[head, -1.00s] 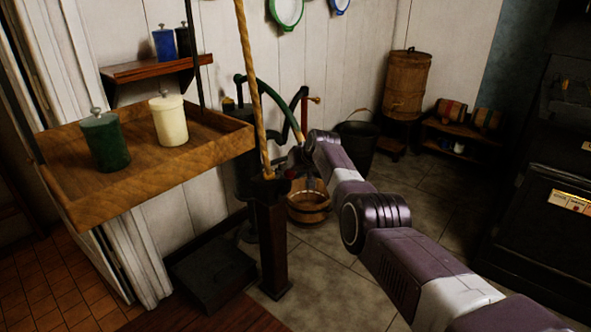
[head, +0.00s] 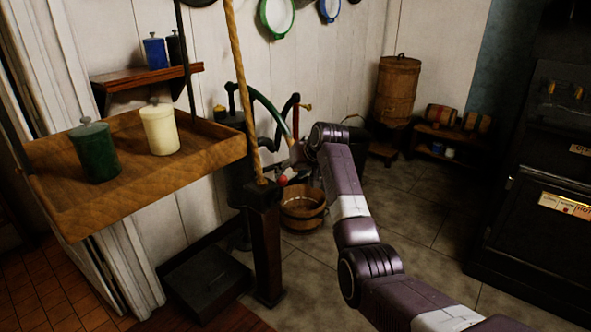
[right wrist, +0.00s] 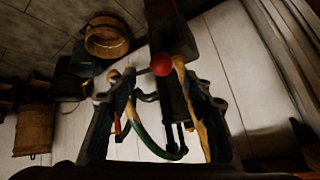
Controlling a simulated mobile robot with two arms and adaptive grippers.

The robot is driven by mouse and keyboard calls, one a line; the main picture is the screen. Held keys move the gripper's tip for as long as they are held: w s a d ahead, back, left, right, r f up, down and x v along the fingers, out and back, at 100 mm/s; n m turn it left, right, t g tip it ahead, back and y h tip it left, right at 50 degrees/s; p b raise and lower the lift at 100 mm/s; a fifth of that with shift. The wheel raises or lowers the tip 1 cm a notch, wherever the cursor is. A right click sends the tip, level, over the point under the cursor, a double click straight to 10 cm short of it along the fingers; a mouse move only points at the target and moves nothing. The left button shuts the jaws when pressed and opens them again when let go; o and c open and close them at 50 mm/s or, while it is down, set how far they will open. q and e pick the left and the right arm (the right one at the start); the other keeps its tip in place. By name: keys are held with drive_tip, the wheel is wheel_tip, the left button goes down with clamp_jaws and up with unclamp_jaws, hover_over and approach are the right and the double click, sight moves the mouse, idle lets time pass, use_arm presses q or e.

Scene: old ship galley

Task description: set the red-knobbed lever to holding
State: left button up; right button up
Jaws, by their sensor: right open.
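The red knob (head: 283,181) of the lever shows at the top of a dark post (head: 266,245), beside a rope that rises from it. My right gripper (head: 292,168) is close to the knob in the head view, and its fingers are small and partly hard to make out there. In the right wrist view the red knob (right wrist: 161,64) lies just beyond the open fingertips (right wrist: 152,92), roughly between them. I cannot tell whether a finger touches it. The lever's shaft is mostly hidden, and no position label can be read. My left gripper is not in view.
A hanging wooden tray (head: 70,211) with a green and a cream canister is left of the post. A green-handled pump (head: 262,105) and a wooden bucket (head: 303,212) stand behind it. A dark stove (head: 545,190) is at right. The tiled floor between is clear.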

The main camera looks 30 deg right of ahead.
drive_tip(key=shift+v, duration=1.85)
